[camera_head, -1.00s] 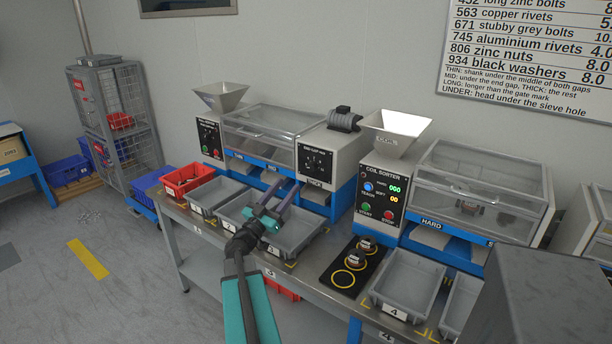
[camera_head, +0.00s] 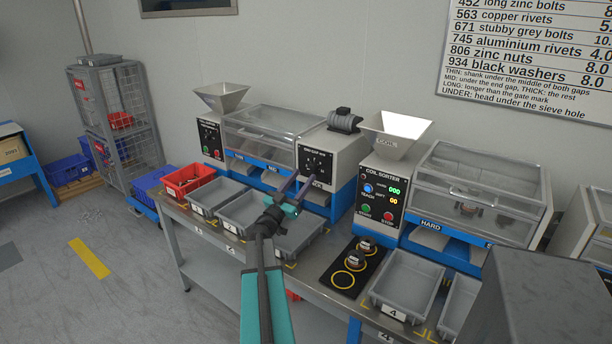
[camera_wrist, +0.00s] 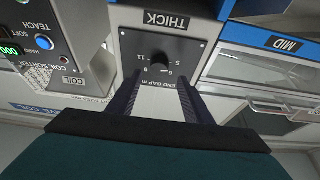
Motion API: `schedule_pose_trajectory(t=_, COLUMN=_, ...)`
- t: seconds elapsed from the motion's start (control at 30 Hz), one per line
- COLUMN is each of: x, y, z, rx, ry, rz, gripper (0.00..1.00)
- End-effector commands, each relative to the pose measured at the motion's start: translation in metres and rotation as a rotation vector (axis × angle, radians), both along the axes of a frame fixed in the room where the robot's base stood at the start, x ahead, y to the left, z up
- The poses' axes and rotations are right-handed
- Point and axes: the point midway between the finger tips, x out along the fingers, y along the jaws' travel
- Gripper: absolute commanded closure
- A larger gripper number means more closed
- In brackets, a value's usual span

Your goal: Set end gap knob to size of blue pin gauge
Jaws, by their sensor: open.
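The end gap knob (camera_wrist: 160,64) is a small black knob on a dark dial plate (camera_wrist: 160,50) lettered "END GAP", upside down in the wrist view. In the head view the same panel (camera_head: 317,161) is on the grey sorter housing. My gripper (camera_head: 302,182) is open in front of that panel. In the wrist view my two dark fingers (camera_wrist: 159,84) stand either side of the knob's line, tips near the plate. Whether they reach the knob is unclear. The knob's setting is too small to read surely. I cannot make out a blue pin gauge.
Grey trays (camera_head: 405,283) and a red bin (camera_head: 188,180) line the bench front. The coil sorter (camera_head: 380,195) stands to the right, with a black mat (camera_head: 345,283) holding coils before it. A wall chart (camera_head: 530,55) hangs at upper right.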

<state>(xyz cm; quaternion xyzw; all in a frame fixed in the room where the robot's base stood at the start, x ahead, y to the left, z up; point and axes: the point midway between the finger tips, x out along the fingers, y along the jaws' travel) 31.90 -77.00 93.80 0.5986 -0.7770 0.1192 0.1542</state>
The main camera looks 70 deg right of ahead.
Motion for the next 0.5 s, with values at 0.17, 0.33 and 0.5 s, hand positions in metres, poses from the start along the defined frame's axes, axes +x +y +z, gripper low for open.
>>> schedule_pose_trajectory(t=0.17, x=-0.005, y=-0.020, z=0.000, rx=-0.001, ry=0.000, rz=-0.002, gripper=0.54)
schedule_pose_trajectory(t=0.33, x=-0.008, y=-0.031, z=0.004, rx=-0.001, ry=0.001, rz=-0.001, gripper=0.54)
schedule_pose_trajectory(t=0.5, x=-0.010, y=-0.035, z=0.005, rx=-0.001, ry=0.000, rz=0.000, gripper=0.54)
